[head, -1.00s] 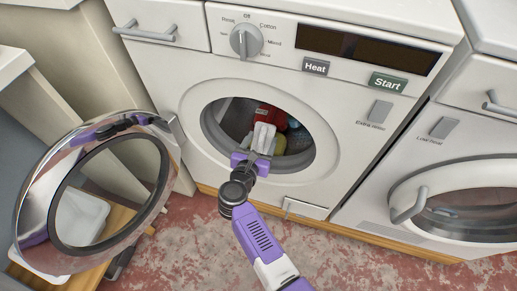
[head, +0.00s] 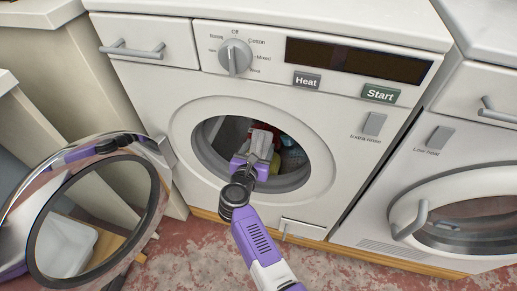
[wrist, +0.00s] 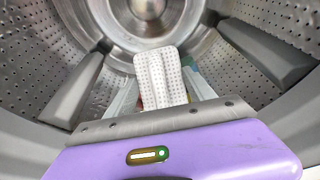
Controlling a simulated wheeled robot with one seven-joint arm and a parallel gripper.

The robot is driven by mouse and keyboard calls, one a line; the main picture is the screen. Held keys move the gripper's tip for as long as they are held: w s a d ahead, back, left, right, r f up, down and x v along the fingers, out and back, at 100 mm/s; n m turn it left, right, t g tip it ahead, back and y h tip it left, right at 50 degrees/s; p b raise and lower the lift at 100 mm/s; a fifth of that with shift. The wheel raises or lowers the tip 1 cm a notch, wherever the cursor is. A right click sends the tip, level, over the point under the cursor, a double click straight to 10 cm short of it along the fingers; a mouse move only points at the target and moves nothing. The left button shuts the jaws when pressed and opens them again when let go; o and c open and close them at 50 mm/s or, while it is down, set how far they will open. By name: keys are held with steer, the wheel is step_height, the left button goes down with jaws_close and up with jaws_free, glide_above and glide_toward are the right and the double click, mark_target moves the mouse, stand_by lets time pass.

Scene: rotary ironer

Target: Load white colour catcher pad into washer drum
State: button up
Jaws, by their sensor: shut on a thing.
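The white colour catcher pad (wrist: 162,78), dotted with small holes, shows upright in the wrist view between my two fingers. My gripper (head: 261,142) is shut on it and reaches through the open round door of the washer (head: 330,165). In the wrist view the perforated drum (wrist: 40,60) surrounds the pad, with its paddles on both sides and its hub behind. Coloured laundry (head: 292,157) lies in the drum, right of my gripper.
The washer's round glass door (head: 150,205) stands swung open at the left. The dial (head: 234,57) and Start button (head: 380,94) are above. A second machine (head: 450,215) stands at the right.

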steer(key=o, duration=1.4)
steer(key=shift+s, duration=0.1)
steer(key=p+v, duration=0.3)
steer(key=v, duration=0.4)
steer(key=shift+s+a+r, duration=0.1)
steer(key=shift+s, duration=0.2)
